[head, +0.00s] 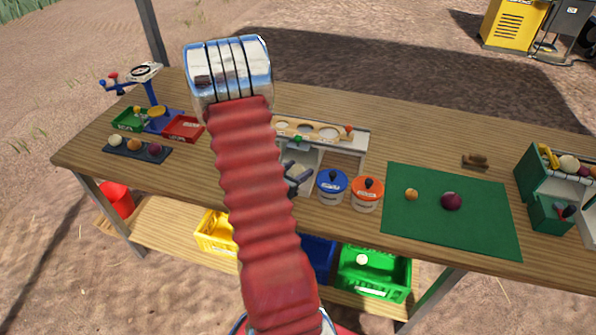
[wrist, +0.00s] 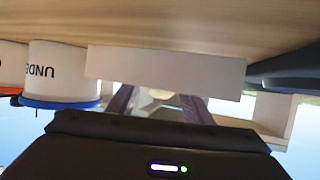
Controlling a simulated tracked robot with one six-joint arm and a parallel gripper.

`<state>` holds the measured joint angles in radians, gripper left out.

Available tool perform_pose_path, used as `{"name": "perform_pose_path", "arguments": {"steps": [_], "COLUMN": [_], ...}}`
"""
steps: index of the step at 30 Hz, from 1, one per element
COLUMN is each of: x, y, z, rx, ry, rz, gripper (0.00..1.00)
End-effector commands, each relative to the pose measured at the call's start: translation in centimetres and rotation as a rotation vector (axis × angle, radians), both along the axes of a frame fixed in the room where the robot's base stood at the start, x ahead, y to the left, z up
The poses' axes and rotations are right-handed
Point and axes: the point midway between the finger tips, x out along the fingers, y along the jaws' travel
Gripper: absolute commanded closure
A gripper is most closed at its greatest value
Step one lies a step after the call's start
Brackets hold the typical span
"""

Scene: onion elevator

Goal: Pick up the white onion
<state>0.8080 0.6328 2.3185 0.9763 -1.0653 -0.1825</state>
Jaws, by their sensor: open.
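In the wrist view, which looks upside down, a pale round thing (wrist: 160,94) shows between the fingers of my gripper (wrist: 165,104). It looks like a white onion, partly hidden by a white panel in front. The fingers are apart on either side of it; I cannot tell if they touch it. In the head view my gripper (head: 298,178) is mostly behind my arm, at the front of the white elevator (head: 352,142). Other pale onions sit on the black tray (head: 114,141), in the green crate (head: 362,259) and on the right rack (head: 570,163).
A blue-lidded tub (head: 332,187) and an orange-lidded tub (head: 367,193) stand just right of my gripper. A green mat (head: 430,228) holds a yellow and a purple onion. A scale (head: 150,100) with green and red trays is at left. Yellow and blue crates are below.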

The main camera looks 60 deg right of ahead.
Motion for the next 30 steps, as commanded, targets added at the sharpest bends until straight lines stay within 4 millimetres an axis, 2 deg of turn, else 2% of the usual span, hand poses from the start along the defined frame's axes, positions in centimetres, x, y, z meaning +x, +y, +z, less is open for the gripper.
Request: {"name": "perform_pose_path", "arguments": {"steps": [10, 26, 30], "x": [-0.02, -0.03, -0.04], "y": [0.02, 0.00, 0.00], "z": [0.02, 0.03, 0.04], "rx": [0.000, 0.000, 0.000], "ry": [0.000, -0.001, -0.001], "rz": [-0.001, -0.001, -0.001], "gripper": [0.54, 0.90, 0.90]}}
